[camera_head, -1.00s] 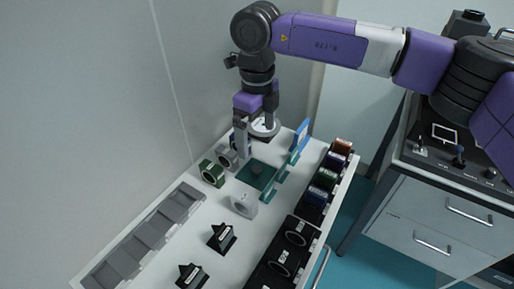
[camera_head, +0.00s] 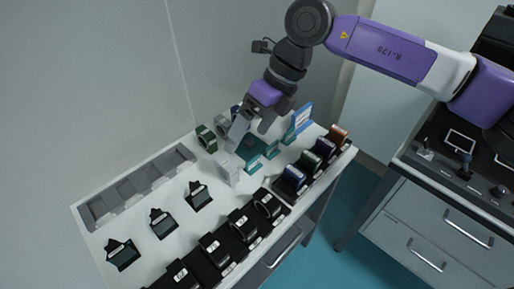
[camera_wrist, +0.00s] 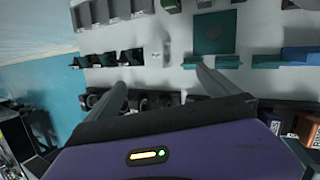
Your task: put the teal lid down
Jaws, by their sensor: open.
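The teal lid (camera_wrist: 215,32) is a flat square with a small dark knob, lying level at the tabletop in the wrist view. In the head view the teal lid (camera_head: 251,146) is partly hidden behind my gripper (camera_head: 250,130). My gripper is open, with nothing between its fingers. In the wrist view the two fingers of my gripper (camera_wrist: 160,77) stand wide apart, and the lid is beyond the right fingertip, clear of it. Whether anything is under the lid cannot be told.
Small teal holders (camera_head: 271,150) stand beside the lid, with a blue-and-white sign (camera_head: 302,117) behind. A white block (camera_head: 229,170) and a green ring mount (camera_head: 206,138) are close by. Black mounts (camera_head: 240,225) line the front edge. A grey tray (camera_head: 135,188) lies at left.

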